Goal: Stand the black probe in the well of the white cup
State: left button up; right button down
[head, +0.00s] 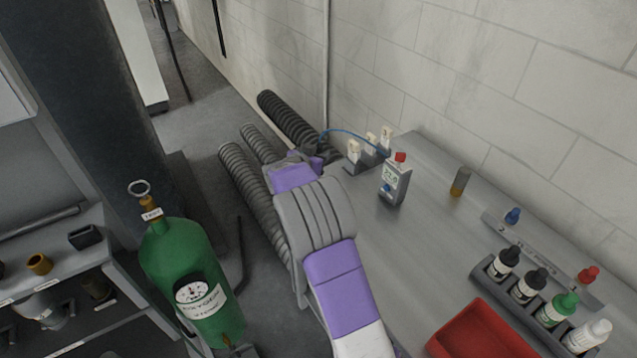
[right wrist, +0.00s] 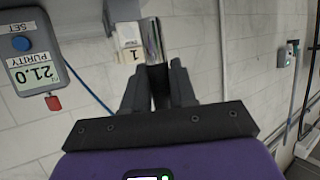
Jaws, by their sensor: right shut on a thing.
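My right gripper (head: 325,153) is near the wall, to the left of a row of small white pieces. It also shows in the right wrist view (right wrist: 157,74), shut on a dark thing, taken as the black probe (right wrist: 160,90). The fingers hide most of the probe. A blue cable (head: 352,132) runs from the purity meter (head: 395,184) towards this gripper. The nearest white piece (head: 354,150), perhaps the white cup, stands just right of the gripper. In the wrist view a white piece marked 1 (right wrist: 129,46) is beyond the fingertips. Its well cannot be made out. My left gripper is not in view.
The grey bench (head: 420,255) has free room in its middle. A small amber-filled vial (head: 460,182), a bottle rack (head: 492,277) and a red tray (head: 480,332) are to the right. A green oxygen cylinder (head: 185,255) stands left of my right arm.

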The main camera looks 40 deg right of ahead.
notch_tip(320, 180, down, 7)
jog(key=b, duration=0.3)
jog(key=shift+r, duration=0.15)
jog(key=c, duration=0.9)
grip_release()
jog(key=shift+f, duration=0.2)
jog(key=shift+r, duration=0.1)
